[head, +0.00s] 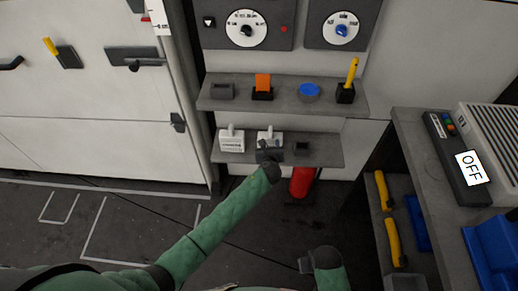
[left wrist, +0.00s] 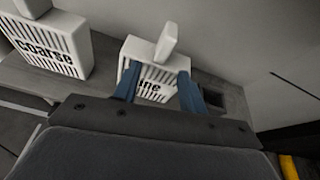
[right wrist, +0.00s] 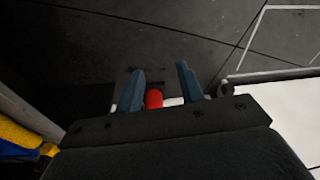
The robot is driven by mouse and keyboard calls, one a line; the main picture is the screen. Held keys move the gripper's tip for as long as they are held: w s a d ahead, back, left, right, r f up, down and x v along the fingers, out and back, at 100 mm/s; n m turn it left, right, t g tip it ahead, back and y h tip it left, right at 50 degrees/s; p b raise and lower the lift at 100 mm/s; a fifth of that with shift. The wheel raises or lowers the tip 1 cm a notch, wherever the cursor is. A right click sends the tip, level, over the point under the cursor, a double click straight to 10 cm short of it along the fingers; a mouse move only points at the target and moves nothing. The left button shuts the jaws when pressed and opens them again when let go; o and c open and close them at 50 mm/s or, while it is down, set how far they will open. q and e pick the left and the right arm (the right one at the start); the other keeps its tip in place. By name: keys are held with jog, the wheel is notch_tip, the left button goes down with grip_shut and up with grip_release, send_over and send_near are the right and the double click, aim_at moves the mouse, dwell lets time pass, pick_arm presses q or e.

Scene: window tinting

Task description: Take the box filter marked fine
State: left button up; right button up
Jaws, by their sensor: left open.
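The white box filter marked fine (left wrist: 152,78) stands on the lower shelf, with only "ine" of its label showing in the left wrist view. It has a white upright tab on top and also shows in the head view (head: 268,135). My left gripper (left wrist: 160,85) is open, its blue fingers to either side of the fine filter's slatted front; I cannot tell if they touch it. In the head view my left gripper (head: 268,150) partly covers the filter. The filter marked coarse (left wrist: 50,45) stands to its left. My right gripper (right wrist: 160,88) is open and empty, low over the floor.
The lower shelf (head: 325,150) also holds a small dark holder (head: 302,148). The upper shelf (head: 225,103) above carries an orange item, a blue disc and a yellow-handled tool. A red cylinder (head: 302,182) stands below. A bench (head: 425,150) with an OFF sign is at right.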

aim_at(271, 134)
pick_arm(q)
jog(key=shift+w+d+r+m+t, duration=0.1)
jog(key=shift+w+r+m+t, duration=0.2)
jog(key=shift+r, duration=0.3)
jog(key=shift+w+r+m+t, duration=0.1)
jog(key=shift+w+r+m, duration=0.1)
jog(key=shift+r+m, duration=0.3)
jog(key=shift+w+r, duration=0.15)
jog(key=shift+w, duration=0.15)
jog(key=shift+x, duration=1.1)
jog(key=p+x, duration=0.1)
jog(key=x, duration=0.2)
jog(key=shift+w, duration=0.35)
jog(key=shift+w+a+f, duration=0.2)
jog(key=shift+w+f, duration=0.3)
jog(key=shift+w, duration=0.05)
pick_arm(e)
jog(key=f, duration=0.2)
jog(key=s+f, duration=0.1)
jog(key=f, duration=0.1)
jog(key=shift+d+f, duration=0.1)
jog(key=shift+f, duration=0.25)
pick_arm(q)
jog(key=shift+c, duration=0.2)
grip_shut()
